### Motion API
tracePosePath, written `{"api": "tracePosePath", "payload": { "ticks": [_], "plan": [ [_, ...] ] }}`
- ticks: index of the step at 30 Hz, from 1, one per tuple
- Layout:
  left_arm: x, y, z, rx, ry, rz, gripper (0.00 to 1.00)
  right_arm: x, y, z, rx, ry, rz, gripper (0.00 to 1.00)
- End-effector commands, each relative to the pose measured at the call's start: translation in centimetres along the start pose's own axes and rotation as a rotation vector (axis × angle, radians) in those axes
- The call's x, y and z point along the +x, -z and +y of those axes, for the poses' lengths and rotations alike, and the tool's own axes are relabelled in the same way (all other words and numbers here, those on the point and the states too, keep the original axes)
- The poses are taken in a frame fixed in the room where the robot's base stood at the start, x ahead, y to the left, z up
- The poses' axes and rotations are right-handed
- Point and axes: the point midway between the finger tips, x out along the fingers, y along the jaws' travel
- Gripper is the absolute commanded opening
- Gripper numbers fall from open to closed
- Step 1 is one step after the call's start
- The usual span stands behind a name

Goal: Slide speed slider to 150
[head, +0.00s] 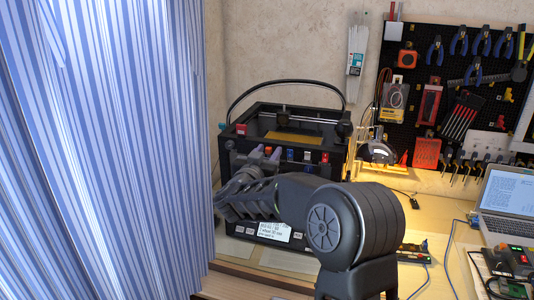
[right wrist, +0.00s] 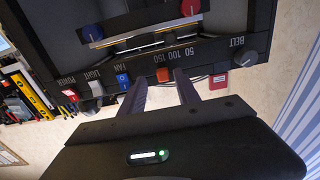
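The speed slider is a small orange-red knob (right wrist: 163,75) on the black machine's front panel, beside the printed row 50 100 150, which shows upside down in the right wrist view. The knob sits toward the left end of that row in this view; its exact mark is hard to read. In the head view the knob (head: 268,150) shows small between my fingertips. My right gripper (right wrist: 160,80) is open, its two purple-grey fingers on either side of the knob; contact cannot be told. It also shows in the head view (head: 265,155). My left gripper is not in view.
The black machine (head: 260,122) stands on the bench. Its panel also has a blue FAN switch (right wrist: 123,80), a LIGHT knob (right wrist: 96,87), a red POWER switch (right wrist: 71,95) and a BELT knob (right wrist: 236,58). A striped curtain (head: 110,150) hangs left; a laptop (head: 508,200) stands right.

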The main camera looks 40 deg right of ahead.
Motion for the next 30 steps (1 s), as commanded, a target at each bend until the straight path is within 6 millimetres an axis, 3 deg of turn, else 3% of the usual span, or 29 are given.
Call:
{"api": "tracePosePath", "payload": {
  "ticks": [8,22,30],
  "plan": [
    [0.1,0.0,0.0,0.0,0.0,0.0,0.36,-0.4,0.0,-0.1,0.001,0.003,0.001,0.38],
    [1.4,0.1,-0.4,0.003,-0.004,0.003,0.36,-6.9,-0.1,-0.1,0.002,0.003,0.0,0.38],
    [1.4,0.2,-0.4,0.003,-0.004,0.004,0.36,-7.8,0.0,0.0,0.0,0.0,0.0,0.38]
  ]
}}
